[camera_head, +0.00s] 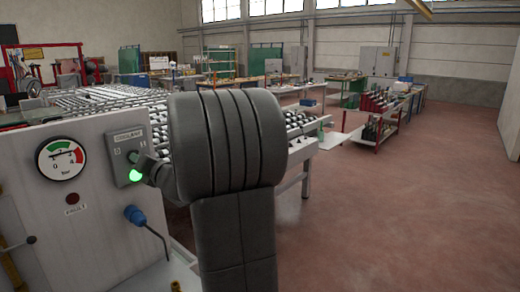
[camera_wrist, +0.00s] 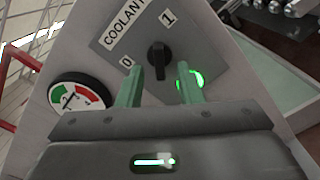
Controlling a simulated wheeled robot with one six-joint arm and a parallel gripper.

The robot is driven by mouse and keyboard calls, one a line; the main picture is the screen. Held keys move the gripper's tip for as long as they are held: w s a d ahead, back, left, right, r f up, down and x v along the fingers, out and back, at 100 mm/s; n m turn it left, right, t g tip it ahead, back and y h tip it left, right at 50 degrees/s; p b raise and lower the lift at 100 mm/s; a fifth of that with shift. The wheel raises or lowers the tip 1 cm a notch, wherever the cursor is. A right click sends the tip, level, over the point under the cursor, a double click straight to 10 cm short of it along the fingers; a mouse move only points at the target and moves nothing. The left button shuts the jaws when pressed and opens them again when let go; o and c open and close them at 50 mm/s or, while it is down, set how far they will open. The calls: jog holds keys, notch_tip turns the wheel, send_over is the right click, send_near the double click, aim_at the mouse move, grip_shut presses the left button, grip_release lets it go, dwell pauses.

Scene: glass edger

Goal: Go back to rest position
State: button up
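The coolant switch box (camera_head: 124,155) is on the front panel of the machine, left of my arm in the head view. In the wrist view its black knob (camera_wrist: 158,58) lies between the marks 0 and 1; I cannot tell which mark it points to. The green lamp (camera_wrist: 190,79) beside it is lit, and it also glows in the head view (camera_head: 135,176). My gripper (camera_wrist: 161,72) is open, its two green fingers apart and empty, facing the knob. I cannot tell whether they touch the panel. In the head view my arm hides most of the gripper.
A roller conveyor (camera_head: 300,125) stands behind my arm. The red floor (camera_head: 410,220) at right is clear.

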jog(key=x, duration=0.3)
dwell(0.5)
jog(key=b+v, duration=0.2)
jog(key=v, duration=1.2)
jog(key=w+a+n+b, duration=0.2)
jog(key=w+a+n, duration=0.7)
jog(key=a+n, duration=0.1)
jog(key=shift+a+b, duration=0.3)
jog(key=shift+b, duration=0.05)
jog(key=shift+w, duration=0.1)
dwell(0.4)
